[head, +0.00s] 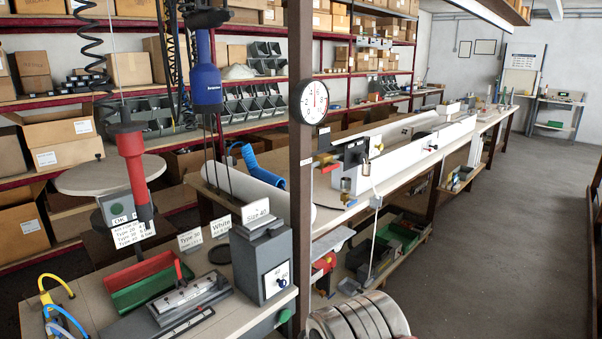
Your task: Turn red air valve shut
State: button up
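I cannot tell for certain which thing is the red air valve. A small red part (330,168) sits at the near end of the long bench, beside a black block. A larger red part (325,262) shows below that bench end, just right of the dark post; its shape is partly hidden. No open or shut position of a valve can be read at this size. My gripper is not in view.
A dark upright post (300,200) with a round gauge (309,102) stands between the near table and the long bench (400,150). Red and blue tools hang over the near table. Shiny metal cylinders (360,318) fill the bottom middle. The floor (500,240) at right is clear.

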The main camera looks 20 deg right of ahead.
aim_at(332, 166)
jog(key=u, duration=0.05)
jog(key=i, duration=1)
jog(key=u, duration=0.05)
